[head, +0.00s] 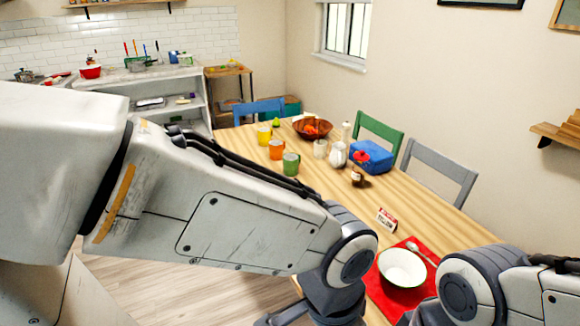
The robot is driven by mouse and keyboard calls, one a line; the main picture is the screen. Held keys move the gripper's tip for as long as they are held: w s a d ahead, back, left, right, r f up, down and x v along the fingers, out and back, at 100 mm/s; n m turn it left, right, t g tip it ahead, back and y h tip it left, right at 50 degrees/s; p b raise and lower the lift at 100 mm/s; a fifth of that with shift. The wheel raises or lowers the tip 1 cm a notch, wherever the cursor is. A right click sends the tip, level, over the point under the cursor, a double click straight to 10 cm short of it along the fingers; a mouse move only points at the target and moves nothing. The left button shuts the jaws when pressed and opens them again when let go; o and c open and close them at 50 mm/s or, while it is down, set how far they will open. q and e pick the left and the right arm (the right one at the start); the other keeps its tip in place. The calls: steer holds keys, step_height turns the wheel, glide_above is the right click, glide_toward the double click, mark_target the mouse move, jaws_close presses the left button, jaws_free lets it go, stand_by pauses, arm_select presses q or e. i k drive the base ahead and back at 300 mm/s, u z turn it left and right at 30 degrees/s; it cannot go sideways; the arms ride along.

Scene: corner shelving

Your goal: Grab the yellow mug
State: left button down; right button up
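The yellow mug (264,136) stands upright near the far left edge of the wooden table (320,190), left of an orange mug (276,149) and a green mug (291,163). My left arm crosses the picture in front of the table. My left gripper (285,317) is at the bottom edge, cut off by the frame, far from the yellow mug. My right gripper (408,318) shows only as a dark sliver at the bottom, near the red placemat. The finger gaps of both are hidden.
A sign (386,219) and white bowl (402,268) are nearer. Chairs line the far side.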

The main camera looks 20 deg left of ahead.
mark_target(265, 136)
steer(key=u, duration=0.25)
steer(key=k, duration=0.45)
steer(key=u, duration=1.55)
steer(key=i, duration=1.8)
steer(key=u, duration=0.35)
steer(key=i, duration=2)
steer(key=z, duration=0.45)
steer(key=i, duration=1.05)
steer(key=z, duration=1.9)
steer(key=i, duration=1)
steer(key=z, duration=0.8)
